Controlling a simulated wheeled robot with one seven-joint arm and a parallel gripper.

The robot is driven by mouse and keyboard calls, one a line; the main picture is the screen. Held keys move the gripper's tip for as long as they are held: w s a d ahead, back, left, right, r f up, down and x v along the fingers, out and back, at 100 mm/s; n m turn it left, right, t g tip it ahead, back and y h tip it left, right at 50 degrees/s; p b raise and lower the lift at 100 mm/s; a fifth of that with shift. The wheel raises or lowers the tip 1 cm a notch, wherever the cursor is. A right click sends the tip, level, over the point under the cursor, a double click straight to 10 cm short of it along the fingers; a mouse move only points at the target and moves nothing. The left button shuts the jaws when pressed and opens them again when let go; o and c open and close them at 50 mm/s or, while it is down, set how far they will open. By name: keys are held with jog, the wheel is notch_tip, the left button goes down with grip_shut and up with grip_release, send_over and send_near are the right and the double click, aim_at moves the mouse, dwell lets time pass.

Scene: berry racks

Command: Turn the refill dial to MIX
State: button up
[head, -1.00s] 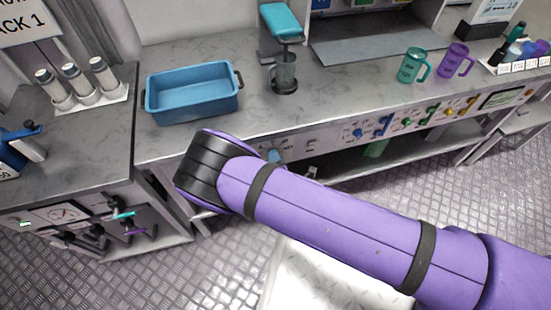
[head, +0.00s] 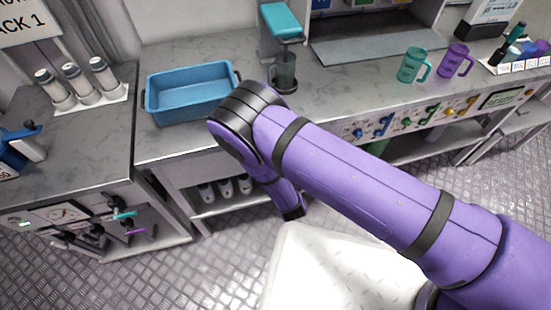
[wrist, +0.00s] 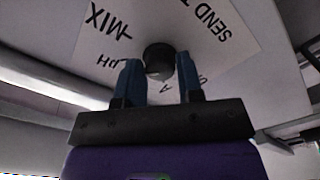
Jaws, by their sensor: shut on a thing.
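The refill dial (wrist: 158,54) is a dark round knob on a pale label plate in the wrist view. The word MIX (wrist: 108,22) is printed to its upper left and SEND (wrist: 222,28) to its upper right; other lettering is partly hidden by my fingers. My gripper (wrist: 159,70) has its two blue fingers on either side of the knob, shut on it. Which word the dial points to cannot be told. In the head view my purple arm covers the dial and my gripper.
A blue bin (head: 190,92) and a teal-topped dispenser (head: 283,25) stand on the counter. A teal mug (head: 411,65) and a purple mug (head: 455,60) stand to the right. Other dials (head: 383,126) line the counter's front panel. Several bottles (head: 225,187) stand on the shelf below.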

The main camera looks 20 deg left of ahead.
jog(key=shift+m, duration=4.9)
jog(key=o, duration=0.9)
